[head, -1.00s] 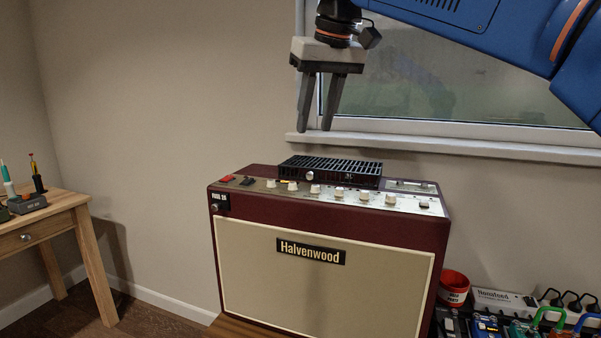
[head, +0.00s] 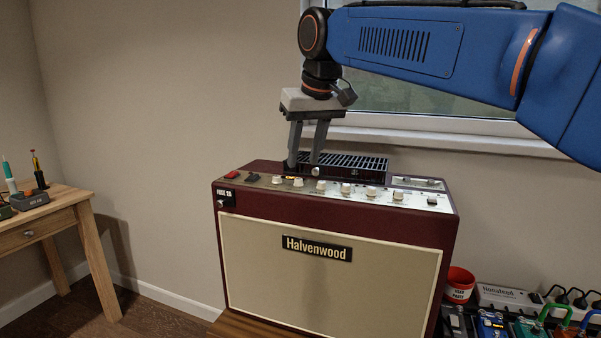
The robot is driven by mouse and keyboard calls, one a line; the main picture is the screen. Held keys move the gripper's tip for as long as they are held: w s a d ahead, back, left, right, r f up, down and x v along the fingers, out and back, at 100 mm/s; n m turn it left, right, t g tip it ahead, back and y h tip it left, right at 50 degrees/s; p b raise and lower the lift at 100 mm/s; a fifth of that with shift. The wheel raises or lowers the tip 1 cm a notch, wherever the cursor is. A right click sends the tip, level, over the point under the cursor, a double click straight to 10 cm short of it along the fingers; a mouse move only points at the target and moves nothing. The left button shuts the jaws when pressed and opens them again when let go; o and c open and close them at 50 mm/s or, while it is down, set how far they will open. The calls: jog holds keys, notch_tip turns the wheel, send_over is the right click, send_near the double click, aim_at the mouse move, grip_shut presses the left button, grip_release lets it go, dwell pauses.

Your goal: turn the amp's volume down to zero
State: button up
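The dark red amp (head: 336,215) with a cream front and a "Halvenwood" badge stands on a wooden surface. Its top panel (head: 412,198) carries a row of cream knobs, including a left knob (head: 277,180) and a middle knob (head: 346,188); their labels and pointer marks are too small to read. My gripper (head: 303,162) points down over the left part of the panel, by the front of the black grille. Its two fingers are apart with nothing visible between them. I cannot tell whether the fingertips touch the grille or a knob.
A black slotted grille (head: 350,162) rises behind the knobs. A red switch (head: 232,175) is at the panel's left end. A wooden table (head: 62,215) with tools stands left. A red cup (head: 459,284) and pedals are at lower right. The window sill (head: 450,142) is behind.

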aim_at(299, 179)
jog(key=shift+x, duration=2.75)
grip_shut()
